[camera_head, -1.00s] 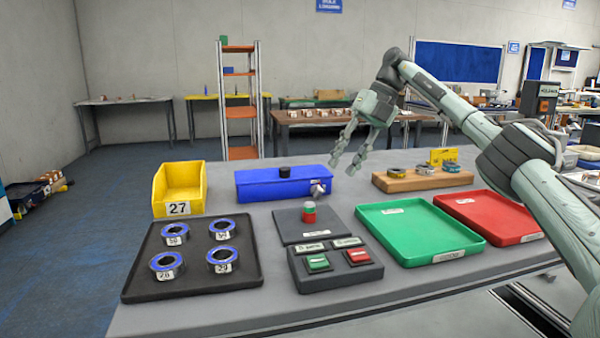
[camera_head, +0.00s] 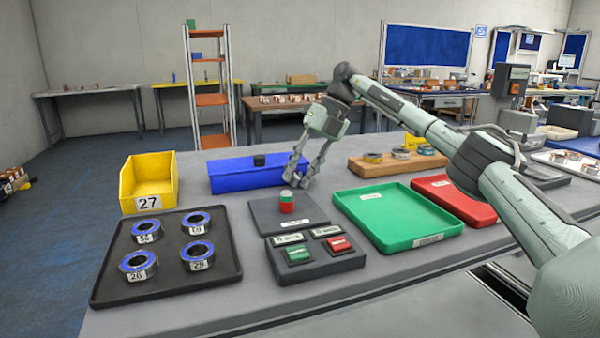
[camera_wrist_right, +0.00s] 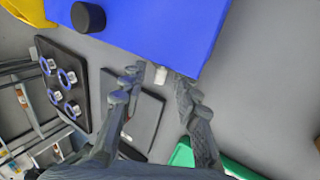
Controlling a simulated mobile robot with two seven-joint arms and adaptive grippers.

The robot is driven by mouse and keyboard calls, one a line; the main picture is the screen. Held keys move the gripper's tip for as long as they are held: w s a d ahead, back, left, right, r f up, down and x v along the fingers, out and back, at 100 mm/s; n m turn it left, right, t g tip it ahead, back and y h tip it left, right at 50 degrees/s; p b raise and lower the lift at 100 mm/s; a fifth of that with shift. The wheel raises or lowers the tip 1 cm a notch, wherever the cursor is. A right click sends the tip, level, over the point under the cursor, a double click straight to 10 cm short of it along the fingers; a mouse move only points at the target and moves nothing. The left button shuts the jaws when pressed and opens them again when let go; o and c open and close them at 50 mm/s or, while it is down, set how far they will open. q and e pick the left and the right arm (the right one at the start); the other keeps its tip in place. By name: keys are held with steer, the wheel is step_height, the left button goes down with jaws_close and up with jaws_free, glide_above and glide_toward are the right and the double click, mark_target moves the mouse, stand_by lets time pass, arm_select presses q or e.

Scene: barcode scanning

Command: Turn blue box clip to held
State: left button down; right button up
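The blue box (camera_head: 246,174) lies on the grey table behind the dark pad, with a black knob on top. It also fills the top of the right wrist view (camera_wrist_right: 165,30). Its small pale metal clip (camera_wrist_right: 160,75) shows at the box's edge in that view; in the head view my gripper hides it. My right gripper (camera_head: 298,177) is at the box's right end, pointing down. Its two fingers are apart, one on each side of the clip in the wrist view (camera_wrist_right: 158,88). I cannot tell whether they touch it. My left gripper is not in view.
A yellow bin (camera_head: 148,184) stands left of the box. A green tray (camera_head: 397,216), a red tray (camera_head: 455,203) and a wooden block (camera_head: 398,163) are to the right.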

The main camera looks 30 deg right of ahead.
jaws_close()
steer(key=shift+s+d+f+y, duration=0.1)
steer(key=shift+d+f+y, duration=0.05)
steer(key=shift+y, duration=0.45)
steer(key=shift+d+f+y, duration=0.1)
steer(key=shift+f+y, duration=0.05)
steer(key=shift+y, duration=0.45)
steer(key=shift+d+t+y, duration=0.1)
steer(key=shift+t+y, duration=0.3)
steer(key=shift+y, duration=0.6)
jaws_free()
steer(key=shift+v, duration=4.05)
steer(key=shift+c, duration=0.2)
